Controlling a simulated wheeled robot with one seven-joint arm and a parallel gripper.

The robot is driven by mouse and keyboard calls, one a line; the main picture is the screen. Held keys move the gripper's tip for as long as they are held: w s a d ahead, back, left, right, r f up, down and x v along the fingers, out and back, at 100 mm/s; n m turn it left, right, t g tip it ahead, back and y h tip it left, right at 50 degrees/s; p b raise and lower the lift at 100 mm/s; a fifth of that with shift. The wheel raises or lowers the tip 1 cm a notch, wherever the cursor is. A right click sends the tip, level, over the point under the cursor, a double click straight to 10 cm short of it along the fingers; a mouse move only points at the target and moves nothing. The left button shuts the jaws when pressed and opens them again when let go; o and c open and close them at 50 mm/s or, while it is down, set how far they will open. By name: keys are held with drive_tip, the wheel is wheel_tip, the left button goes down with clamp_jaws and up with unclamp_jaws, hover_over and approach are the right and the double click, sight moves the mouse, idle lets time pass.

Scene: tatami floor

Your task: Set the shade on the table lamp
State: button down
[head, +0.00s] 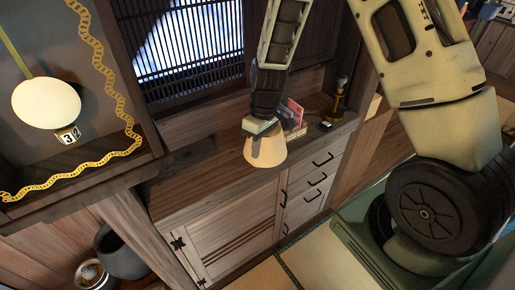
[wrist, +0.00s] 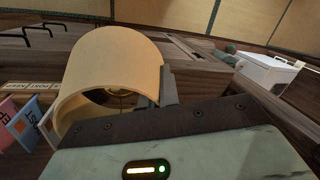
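A cream, tapered lampshade (head: 264,150) hangs below my gripper (head: 262,130), above the top of a wooden cabinet. The shade also shows in the wrist view (wrist: 118,62), lying sideways with its open end toward the camera and some thin metal inside. My gripper (wrist: 108,105) has a finger on each side of the shade, and its wall appears clamped between them.
Pink and blue cards (head: 294,112) and small blocks (head: 297,132) sit just right of the shade. A small dark-and-white item (head: 326,125) lies before the stand. The cabinet's front top (head: 205,175) is clear.

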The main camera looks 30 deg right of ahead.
drive_tip(key=shift+a+p+v, duration=0.25)
drive_tip(key=shift+p+v, duration=0.5)
drive_tip(key=shift+v, duration=0.35)
drive_tip(key=shift+a+p+v, duration=0.2)
drive_tip(key=shift+p+v, duration=0.55)
drive_tip(key=shift+v, duration=0.4)
drive_tip(key=shift+s+r, duration=0.2)
drive_tip(key=shift+r, duration=0.9)
